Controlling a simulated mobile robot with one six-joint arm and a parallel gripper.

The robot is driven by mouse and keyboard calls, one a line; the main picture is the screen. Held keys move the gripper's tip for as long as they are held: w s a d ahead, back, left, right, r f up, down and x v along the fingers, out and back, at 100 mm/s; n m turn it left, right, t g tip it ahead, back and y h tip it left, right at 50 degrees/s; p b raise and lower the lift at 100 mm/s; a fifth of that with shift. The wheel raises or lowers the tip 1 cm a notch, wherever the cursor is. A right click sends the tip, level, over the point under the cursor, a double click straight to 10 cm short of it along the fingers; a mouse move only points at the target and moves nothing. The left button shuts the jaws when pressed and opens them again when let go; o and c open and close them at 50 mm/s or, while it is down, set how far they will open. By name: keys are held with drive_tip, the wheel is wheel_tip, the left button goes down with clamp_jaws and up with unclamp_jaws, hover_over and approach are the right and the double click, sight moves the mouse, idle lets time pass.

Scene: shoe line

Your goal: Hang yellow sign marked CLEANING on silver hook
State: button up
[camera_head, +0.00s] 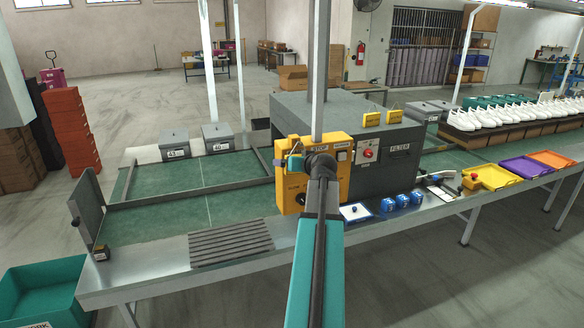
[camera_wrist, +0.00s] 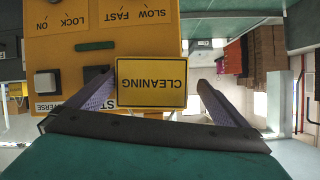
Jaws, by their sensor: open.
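The yellow CLEANING sign (camera_wrist: 152,82) shows upside down in the wrist view, with black lettering and a black border. In the head view my gripper (camera_head: 294,164) is at the left part of the panel (camera_head: 340,150), largely hidden by my arm. I cannot make out the silver hook, nor tell whether the sign hangs on it.
Two yellow tags (camera_head: 371,118) (camera_head: 394,117) stand on the grey machine (camera_head: 400,152). Below the panel are a white tray (camera_head: 356,212) and blue cubes (camera_head: 388,205). A ribbed dark mat (camera_head: 230,243) lies on the bench edge. The green belt (camera_head: 165,225) at left is largely clear.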

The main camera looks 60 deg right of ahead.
drive_tip(key=shift+s+r+p, duration=0.1)
drive_tip(key=shift+r+p, duration=0.15)
drive_tip(key=shift+p, duration=0.3)
drive_tip(key=s+a+r+b, duration=0.1)
drive_tip(key=s+a+b, duration=0.1)
drive_tip(key=s+a, duration=0.5)
drive_tip(key=w+a+f+n+t+y+b, duration=0.4)
drive_tip(key=w+a+f+n+y, duration=0.3)
drive_tip(key=w+a+f, duration=0.7)
drive_tip(key=w+a+b, duration=0.1)
drive_tip(key=w+a, duration=0.2)
drive_tip(key=a, duration=0.1)
drive_tip(key=shift+a+f+n+y, duration=0.2)
drive_tip(key=shift+f+n+y, duration=0.1)
drive_tip(key=shift+n, duration=0.1)
idle(0.5)
idle(0.5)
